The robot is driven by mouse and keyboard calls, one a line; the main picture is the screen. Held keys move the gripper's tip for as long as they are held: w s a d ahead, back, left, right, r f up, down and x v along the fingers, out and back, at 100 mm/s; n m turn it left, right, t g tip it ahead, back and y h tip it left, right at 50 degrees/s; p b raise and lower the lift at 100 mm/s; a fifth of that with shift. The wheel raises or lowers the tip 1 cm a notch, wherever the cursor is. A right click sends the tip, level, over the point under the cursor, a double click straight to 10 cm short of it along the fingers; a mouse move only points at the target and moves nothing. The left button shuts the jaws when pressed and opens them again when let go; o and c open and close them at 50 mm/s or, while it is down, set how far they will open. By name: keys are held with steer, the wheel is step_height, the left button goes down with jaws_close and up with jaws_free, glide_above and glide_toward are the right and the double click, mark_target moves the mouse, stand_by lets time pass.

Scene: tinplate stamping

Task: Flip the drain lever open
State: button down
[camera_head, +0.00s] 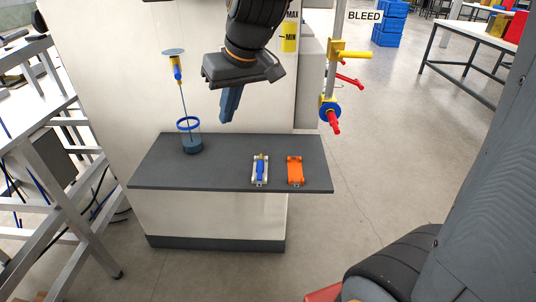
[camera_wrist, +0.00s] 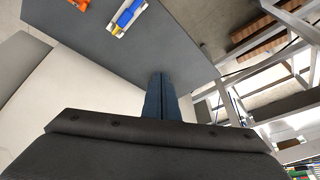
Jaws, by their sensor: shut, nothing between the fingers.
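No label reading drain shows. A small yellow valve with a blue handle (camera_head: 177,69) is on the pale cabinet front at left. A thin rod or line runs from it down to a blue-ringed cup (camera_head: 192,146) on the dark shelf. A pipe at right bears a yellow lever (camera_head: 355,55), a red lever (camera_head: 350,80) and a blue round part with a red handle (camera_head: 329,112). I cannot tell which is the drain lever. My gripper (camera_head: 228,118) is shut and empty, pointing down between the two groups, touching neither. Its fingers (camera_wrist: 161,78) show in the wrist view.
The dark shelf (camera_head: 225,175) holds a blue-and-white piece (camera_head: 260,170) and an orange piece (camera_head: 295,170). A BLEED sign (camera_head: 365,16) is by the pipe. A metal frame (camera_head: 60,190) stands at left.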

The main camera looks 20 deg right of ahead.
steer(key=s+d+f+m+g+h+p, duration=0.1)
steer(key=s+d+f+m+g+p, duration=0.1)
steer(key=s+d+f, duration=0.4)
steer(key=s+f, duration=0.1)
steer(key=s, duration=0.2)
steer(key=shift+s+d+f+g+h, duration=0.15)
steer(key=shift+s+f+g+h, duration=0.15)
steer(key=shift+s+f, duration=0.1)
